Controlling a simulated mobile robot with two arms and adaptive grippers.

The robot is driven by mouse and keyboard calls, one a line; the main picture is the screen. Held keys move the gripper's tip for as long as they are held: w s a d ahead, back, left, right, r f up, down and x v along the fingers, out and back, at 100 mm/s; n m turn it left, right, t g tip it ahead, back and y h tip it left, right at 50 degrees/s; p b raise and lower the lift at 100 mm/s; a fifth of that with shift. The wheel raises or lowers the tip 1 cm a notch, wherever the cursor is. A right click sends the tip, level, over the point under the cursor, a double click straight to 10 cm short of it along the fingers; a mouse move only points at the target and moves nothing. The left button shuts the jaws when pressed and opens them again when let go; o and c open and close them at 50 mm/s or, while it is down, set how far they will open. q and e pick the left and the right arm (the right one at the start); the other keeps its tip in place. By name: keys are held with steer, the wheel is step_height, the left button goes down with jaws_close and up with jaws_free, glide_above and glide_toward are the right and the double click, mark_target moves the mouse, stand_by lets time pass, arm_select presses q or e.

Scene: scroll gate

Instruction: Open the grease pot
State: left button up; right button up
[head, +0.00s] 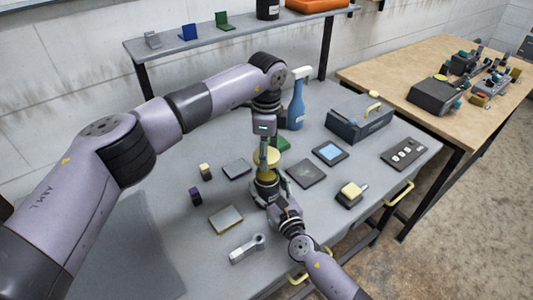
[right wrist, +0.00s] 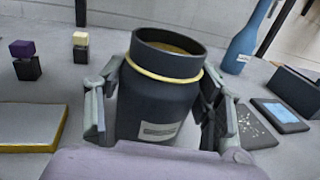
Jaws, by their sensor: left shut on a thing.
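The grease pot (right wrist: 158,100) is a dark jar with a pale label and a yellow ring below its rim. It stands upright, and its mouth is uncovered in the right wrist view, with something yellowish inside. In the head view the pot (head: 266,190) is partly hidden by my right gripper (head: 272,196). That gripper's fingers sit against both sides of the pot. My left gripper (head: 265,147) is above the pot, shut on the yellow lid (head: 267,158). The lid is apart from the pot, over its mouth.
A shelf (head: 240,35) runs behind. The table's left part is clear.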

steer(key=o, duration=0.5)
